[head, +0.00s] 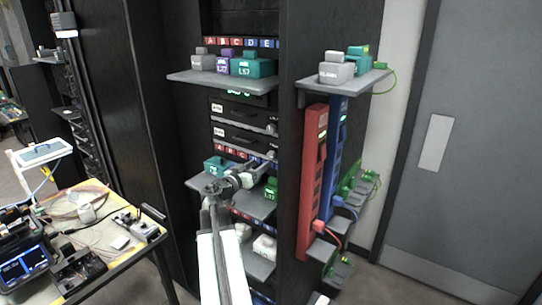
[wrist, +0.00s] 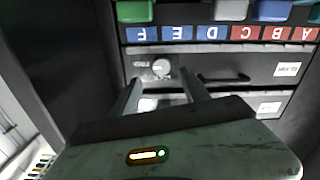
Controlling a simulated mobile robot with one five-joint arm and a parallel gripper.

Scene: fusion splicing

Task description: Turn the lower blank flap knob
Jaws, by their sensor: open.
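The lower blank flap (head: 238,135) is a dark drawer-like panel above a row of lettered tags in the rack. In the wrist view the picture is upside down, so this flap (wrist: 205,70) shows above the other one, next to the lettered tags. Its round pale knob (wrist: 161,68) shows just beyond my fingertips, roughly between them. My gripper (wrist: 160,80) is open and empty, its two fingers pointing at the flap; contact with the knob cannot be told. In the head view my gripper (head: 266,161) is near the flap's right end and obscures the knob area.
The upper blank flap (head: 238,109) has its own knob (head: 271,128). Shelves with coloured modules jut out above (head: 205,78) and below the flaps. Red (head: 313,165) and blue strips stand on the rack's right side. A cluttered workbench (head: 95,235) is at left.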

